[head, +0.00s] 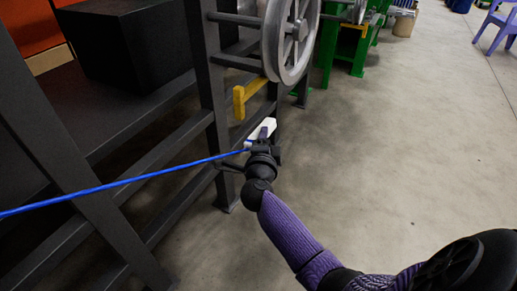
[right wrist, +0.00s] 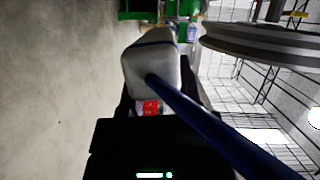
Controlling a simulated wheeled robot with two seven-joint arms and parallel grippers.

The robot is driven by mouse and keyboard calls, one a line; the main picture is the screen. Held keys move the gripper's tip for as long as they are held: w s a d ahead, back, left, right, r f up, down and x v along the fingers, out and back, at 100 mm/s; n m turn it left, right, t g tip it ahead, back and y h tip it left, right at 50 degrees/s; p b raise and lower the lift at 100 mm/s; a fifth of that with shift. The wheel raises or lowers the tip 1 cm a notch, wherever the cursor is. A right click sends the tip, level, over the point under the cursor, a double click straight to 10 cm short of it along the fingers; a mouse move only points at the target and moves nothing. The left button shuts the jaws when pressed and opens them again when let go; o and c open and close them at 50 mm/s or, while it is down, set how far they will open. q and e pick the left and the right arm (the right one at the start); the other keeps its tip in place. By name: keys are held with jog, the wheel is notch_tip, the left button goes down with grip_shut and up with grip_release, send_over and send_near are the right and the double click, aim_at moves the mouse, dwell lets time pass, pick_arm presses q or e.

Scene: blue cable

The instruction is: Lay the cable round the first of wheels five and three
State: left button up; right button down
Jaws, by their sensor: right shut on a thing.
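The blue cable (head: 110,185) runs nearly straight from the left edge of the head view to my right gripper (head: 263,134). My right gripper is shut on a white block at the cable's end (head: 265,126). In the right wrist view the cable (right wrist: 225,133) enters the near face of this white block (right wrist: 152,70). A large grey wheel (head: 273,38) stands on the dark frame, above and beyond the gripper. It also shows at the upper right of the right wrist view (right wrist: 265,42). The cable does not touch this wheel. No wheel number is readable. My left gripper is out of view.
A yellow bracket (head: 239,101) sticks out below the wheel, close to my right gripper. The dark frame's posts and rails (head: 211,90) stand to the left. Green machinery (head: 348,45) is behind. Open concrete floor (head: 420,130) lies to the right.

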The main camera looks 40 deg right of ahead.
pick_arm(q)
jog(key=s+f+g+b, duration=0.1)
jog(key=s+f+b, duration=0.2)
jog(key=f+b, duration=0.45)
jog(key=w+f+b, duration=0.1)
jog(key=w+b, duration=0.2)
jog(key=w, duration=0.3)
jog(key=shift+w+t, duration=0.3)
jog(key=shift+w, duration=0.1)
pick_arm(e)
jog(key=w+d, duration=0.4)
jog(key=d, duration=0.6)
jog(key=w+d, duration=0.4)
jog(key=d, duration=0.6)
jog(key=shift+w+d, duration=0.3)
jog(key=shift+d, duration=0.1)
